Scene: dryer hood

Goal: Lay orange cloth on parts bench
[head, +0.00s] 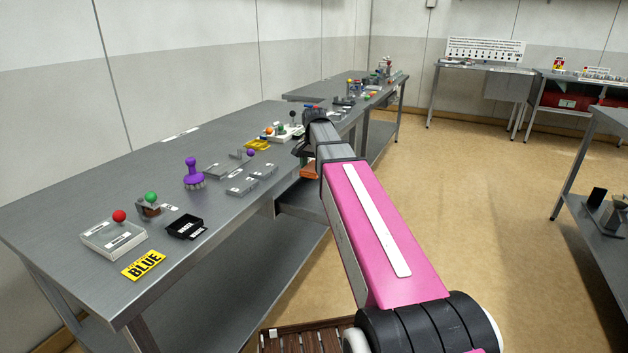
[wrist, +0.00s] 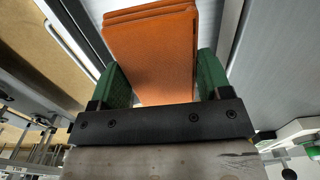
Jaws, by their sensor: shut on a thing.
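The orange cloth (wrist: 152,45) is a folded stack of layers in the wrist view, between the green fingers of my gripper (wrist: 162,75). The fingers are shut on it. In the head view a small piece of the orange cloth (head: 309,171) shows beside my arm, by the front edge of the near grey bench (head: 150,208). My arm hides most of the gripper there. A second grey bench (head: 318,91) stands just beyond the near one. I cannot tell which bench is the parts bench.
On the near bench are a purple knobbed tool (head: 193,174), a black tray (head: 186,227), a yellow BLUE sign (head: 144,265), a grey box with a red ball (head: 113,238) and several small grey parts. Bare top lies along its back. Open floor (head: 480,190) is to the right.

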